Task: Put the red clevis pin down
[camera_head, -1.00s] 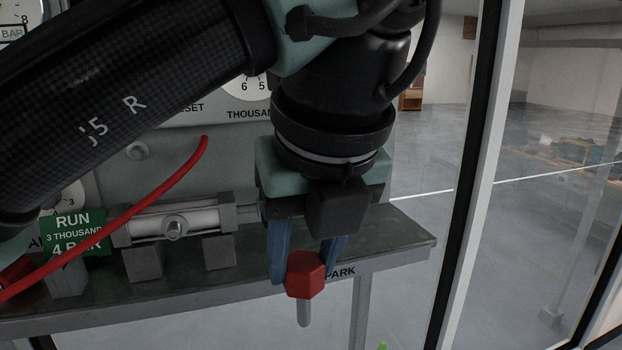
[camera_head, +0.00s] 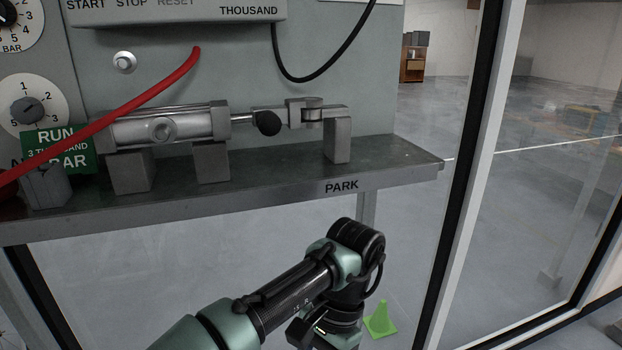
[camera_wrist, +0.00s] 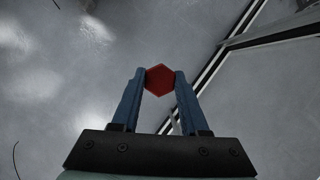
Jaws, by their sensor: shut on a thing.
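The red clevis pin (camera_wrist: 160,78) shows in the wrist view as a red hexagonal head between the two blue fingertips of my gripper (camera_wrist: 160,80). The gripper is shut on it. The pin's shank is hidden in this view, and grey floor lies beyond it. In the head view my arm reaches low, below and in front of the shelf marked PARK (camera_head: 390,158). The fingers and the pin are out of sight there, below the picture's lower edge or behind the arm.
The shelf holds a cylinder (camera_head: 165,128) on grey blocks, its rod linked to a bracket (camera_head: 338,135) at the right. A red hose (camera_head: 130,102) crosses at the left. A green cone (camera_head: 380,320) stands on the floor right of my arm. A framed glass panel (camera_head: 470,170) is at the right.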

